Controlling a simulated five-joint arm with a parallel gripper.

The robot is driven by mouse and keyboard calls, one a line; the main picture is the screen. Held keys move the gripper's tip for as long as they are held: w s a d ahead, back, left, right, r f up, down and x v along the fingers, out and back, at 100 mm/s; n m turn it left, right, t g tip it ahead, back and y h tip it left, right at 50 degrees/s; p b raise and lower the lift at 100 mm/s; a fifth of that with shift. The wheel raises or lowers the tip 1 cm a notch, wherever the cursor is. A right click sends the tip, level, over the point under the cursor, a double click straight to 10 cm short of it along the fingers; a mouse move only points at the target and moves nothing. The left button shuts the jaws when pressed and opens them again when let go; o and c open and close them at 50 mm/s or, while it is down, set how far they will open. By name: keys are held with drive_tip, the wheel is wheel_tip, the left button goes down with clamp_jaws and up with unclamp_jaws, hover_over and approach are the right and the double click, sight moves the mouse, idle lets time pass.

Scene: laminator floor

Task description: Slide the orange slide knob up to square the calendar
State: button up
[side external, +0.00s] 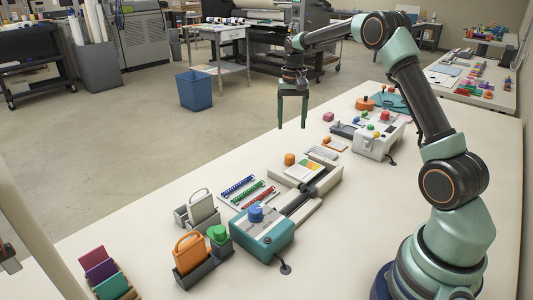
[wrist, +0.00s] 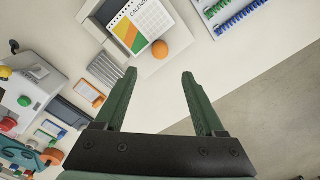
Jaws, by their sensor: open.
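The orange slide knob (side external: 290,159) is a small rounded knob at the left edge of the calendar's flat bed. It also shows in the wrist view (wrist: 160,49), just beyond the gap between my fingertips. The calendar (side external: 303,169), a white sheet with orange, green and yellow on it, lies beside the knob; in the wrist view the calendar (wrist: 153,20) is cut off by the top edge. My gripper (side external: 292,125) is open and empty, pointing down, and appears well above the table and apart from the knob. Its two green fingers (wrist: 159,75) are spread wide in the wrist view.
A teal machine with a blue knob (side external: 262,238) stands nearer the camera. Red, green and blue binding combs (side external: 249,194) lie left of the calendar. A white machine with coloured buttons (side external: 379,138) stands behind it. The air around my gripper looks free.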

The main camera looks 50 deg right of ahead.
sight(290, 155)
wheel_tip(290, 155, down, 12)
drive_tip(key=shift+r, duration=0.25)
idle(0.3)
clamp_jaws()
idle(1.3)
